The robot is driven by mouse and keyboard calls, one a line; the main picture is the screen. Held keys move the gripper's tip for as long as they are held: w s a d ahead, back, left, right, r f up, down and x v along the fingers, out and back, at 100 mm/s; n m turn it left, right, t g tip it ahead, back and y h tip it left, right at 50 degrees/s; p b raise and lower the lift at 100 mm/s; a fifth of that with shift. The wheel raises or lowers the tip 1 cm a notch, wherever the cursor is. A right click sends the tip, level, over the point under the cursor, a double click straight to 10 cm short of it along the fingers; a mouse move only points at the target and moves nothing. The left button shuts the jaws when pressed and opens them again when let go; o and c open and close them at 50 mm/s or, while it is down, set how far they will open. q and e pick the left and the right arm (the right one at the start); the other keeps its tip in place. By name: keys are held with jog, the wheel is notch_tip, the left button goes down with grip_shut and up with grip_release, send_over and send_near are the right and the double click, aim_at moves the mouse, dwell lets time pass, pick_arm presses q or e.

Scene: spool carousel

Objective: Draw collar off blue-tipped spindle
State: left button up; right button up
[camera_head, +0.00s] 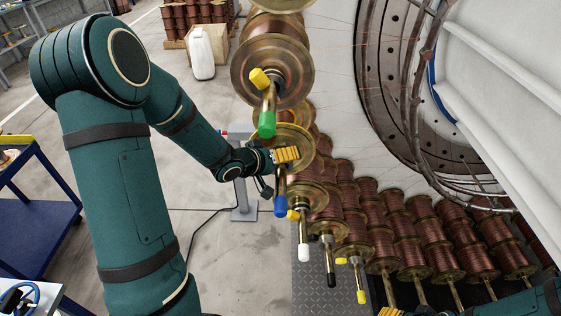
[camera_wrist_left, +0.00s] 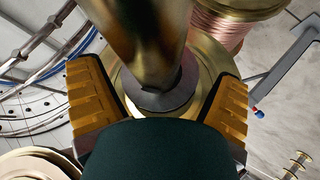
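The blue-tipped spindle (camera_head: 281,180) points down toward the camera, with its blue tip (camera_head: 280,206) below my left gripper (camera_head: 287,154). That gripper is at the spindle's upper part, in front of a brass spool flange. In the left wrist view, its two orange ridged fingers (camera_wrist_left: 162,98) stand wide apart. A brass shaft (camera_wrist_left: 150,40) and a dark grey ring around it (camera_wrist_left: 172,92) lie between them, with gaps visible at both sides. My right gripper (camera_head: 390,312) is cut off at the bottom edge.
The green-tipped spindle (camera_head: 267,105), with a yellow knob (camera_head: 260,78), is above. White-, black- and yellow-tipped spindles (camera_head: 304,238) (camera_head: 329,263) (camera_head: 357,283) run below right. Copper spools fill the right side.

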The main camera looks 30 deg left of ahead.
aim_at(276, 186)
pick_arm(q)
jog(key=c, duration=1)
jog(key=shift+s+d+r, duration=0.1)
jog(key=shift+s+d, duration=0.7)
jog(key=shift+s, duration=0.5)
jog(key=shift+s+d, duration=0.75)
jog(key=shift+s, duration=0.55)
jog(key=shift+s+d+r, duration=0.1)
jog(key=shift+s+d, duration=0.7)
jog(key=shift+s, duration=0.5)
pick_arm(e)
jog(key=shift+f, duration=0.15)
pick_arm(q)
jog(key=shift+f, duration=0.1)
